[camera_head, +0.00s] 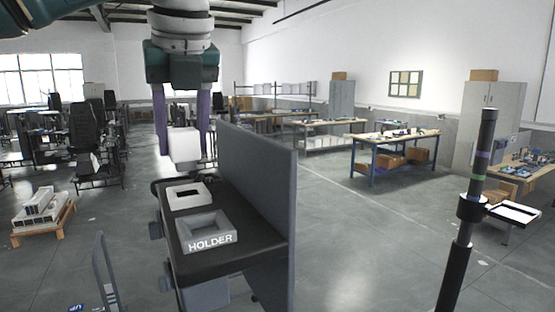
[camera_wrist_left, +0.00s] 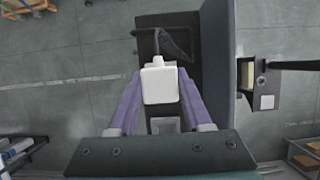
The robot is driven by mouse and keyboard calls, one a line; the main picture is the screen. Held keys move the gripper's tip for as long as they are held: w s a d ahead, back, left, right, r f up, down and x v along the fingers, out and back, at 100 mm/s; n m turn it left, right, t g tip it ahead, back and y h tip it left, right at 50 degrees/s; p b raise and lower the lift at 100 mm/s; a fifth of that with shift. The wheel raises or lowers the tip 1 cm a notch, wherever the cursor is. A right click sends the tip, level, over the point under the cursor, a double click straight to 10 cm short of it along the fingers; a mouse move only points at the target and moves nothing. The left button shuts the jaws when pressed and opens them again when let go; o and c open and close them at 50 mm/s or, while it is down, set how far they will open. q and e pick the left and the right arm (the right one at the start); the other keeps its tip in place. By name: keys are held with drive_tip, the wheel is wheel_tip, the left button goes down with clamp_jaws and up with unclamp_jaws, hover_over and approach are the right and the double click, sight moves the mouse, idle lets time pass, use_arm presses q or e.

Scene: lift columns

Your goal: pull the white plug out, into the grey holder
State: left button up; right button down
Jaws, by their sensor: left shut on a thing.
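The white plug (camera_head: 184,146) is a blocky piece between the two purple fingers of my left gripper (camera_head: 184,152), which is shut on it. The plug also shows between the fingertips in the left wrist view (camera_wrist_left: 160,82). In the head view it hangs over the far end of a black bench (camera_head: 215,257). Just below it in the picture is a white square frame (camera_head: 206,196) with an empty dark opening. Nearer stands the grey holder (camera_head: 207,240), marked HOLDER, with its square opening empty. My right gripper is in neither view.
An upright grey panel (camera_head: 262,180) runs along the right side of the bench, close to my left gripper. A black post (camera_head: 455,270) with coloured bands and a small white-topped tray (camera_head: 514,212) stands at right. The floor between is open.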

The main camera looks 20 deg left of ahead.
sight(182, 129)
use_arm(q)
wheel_tip(182, 129, up, 5)
drive_tip(key=shift+f, duration=1.5)
drive_tip(key=s+d, duration=0.6)
drive_tip(key=d, duration=0.2)
drive_tip(key=shift+s, duration=0.4)
idle(0.5)
drive_tip(key=shift+f+b, duration=0.8)
drive_tip(key=shift+f, duration=1.55)
idle(1.5)
idle(0.4)
drive_tip(key=o, duration=1.3)
